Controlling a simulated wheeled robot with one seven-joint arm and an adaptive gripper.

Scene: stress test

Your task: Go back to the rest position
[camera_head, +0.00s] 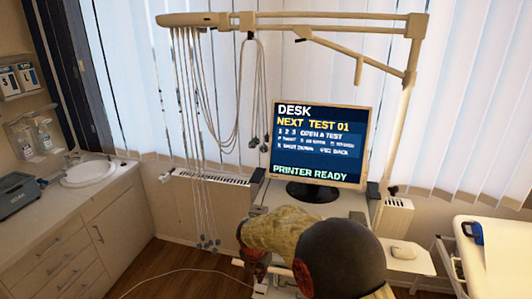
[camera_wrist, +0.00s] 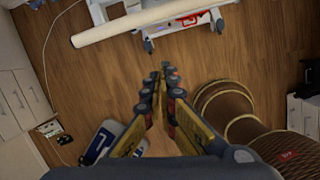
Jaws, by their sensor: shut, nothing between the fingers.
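My gripper (camera_wrist: 165,74) shows in the wrist view with its two fingers reaching up the middle of the picture. The fingertips are together and nothing is between them. Wooden floor (camera_wrist: 110,85) lies beyond the fingers, and they touch nothing that I can see. In the head view my arm is at the bottom centre, in front of the desk unit with the monitor (camera_head: 320,145). I cannot make out the fingers there.
A counter with drawers (camera_head: 70,240) and a sink (camera_head: 88,172) stands at the left. A padded table (camera_head: 508,255) stands at the right. Cables hang from an overhead boom (camera_head: 300,18). A wheeled frame (camera_wrist: 150,22) is at the top of the wrist view.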

